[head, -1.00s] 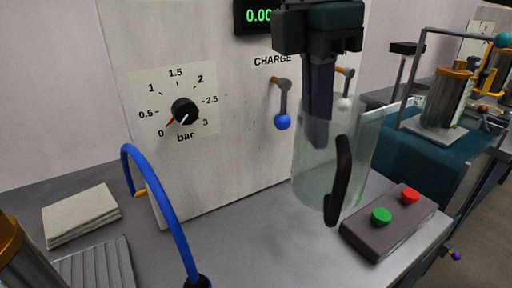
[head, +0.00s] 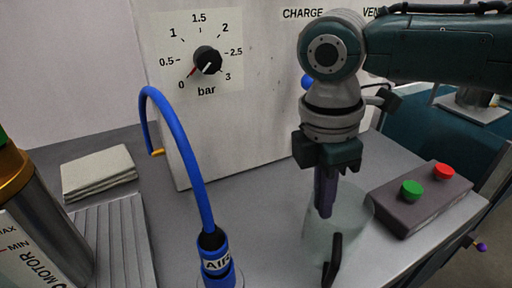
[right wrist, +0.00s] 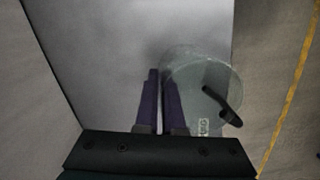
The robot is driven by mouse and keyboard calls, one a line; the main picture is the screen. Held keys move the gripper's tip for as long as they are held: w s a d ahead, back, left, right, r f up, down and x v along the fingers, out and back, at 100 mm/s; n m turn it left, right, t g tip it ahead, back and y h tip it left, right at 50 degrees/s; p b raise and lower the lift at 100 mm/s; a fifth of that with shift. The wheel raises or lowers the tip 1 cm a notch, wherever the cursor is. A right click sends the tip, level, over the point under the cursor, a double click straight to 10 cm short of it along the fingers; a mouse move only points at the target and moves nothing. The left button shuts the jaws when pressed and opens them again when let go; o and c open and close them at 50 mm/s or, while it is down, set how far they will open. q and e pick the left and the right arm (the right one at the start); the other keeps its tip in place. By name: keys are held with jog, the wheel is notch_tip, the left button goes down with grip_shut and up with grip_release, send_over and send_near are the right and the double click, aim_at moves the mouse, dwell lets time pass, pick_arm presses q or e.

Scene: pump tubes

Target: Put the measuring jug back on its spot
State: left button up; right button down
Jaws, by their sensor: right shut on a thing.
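The measuring jug (head: 348,220) is clear, with a black handle (head: 332,262) facing the front. It is upright over the grey bench (head: 270,215), left of the button box; I cannot tell whether its base touches the bench. My right gripper (head: 325,205) points down and is shut on the jug's wall. In the right wrist view, its purple fingers (right wrist: 159,105) are at the left side of the jug (right wrist: 190,75). No marked spot for the jug can be made out. My left gripper is not in view.
A dark box (head: 415,205) with green and red buttons stands close right of the jug. A blue hose (head: 185,150) with a blue connector (head: 215,255) stands to the left. The bench between hose and jug is clear. A panel (head: 265,100) with a dial rises behind.

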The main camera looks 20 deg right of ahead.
jog(key=shift+f, duration=0.3)
jog(key=c, duration=1.5)
grip_release()
jog(key=o, duration=0.5)
jog(key=shift+c, duration=0.2)
notch_tip(320, 180, up, 12)
jog(key=a+p, duration=0.1)
jog(key=p, duration=0.2)
jog(key=s+a+f+m+t+y, duration=0.1)
jog(key=s+a+f+m+y, duration=0.1)
jog(key=s+a+f, duration=0.3)
jog(key=s+a+f+m+t+y, duration=0.1)
jog(key=s+a+f+y, duration=0.15)
jog(key=a, duration=0.35)
jog(key=s+d+m+t+h, duration=0.1)
jog(key=s+d+m+h, duration=0.2)
jog(key=s+d+m, duration=0.6)
jog(key=shift+s+d+f+m+t, duration=0.2)
jog(key=shift+s+m+t, duration=0.25)
jog(key=shift+m, duration=0.75)
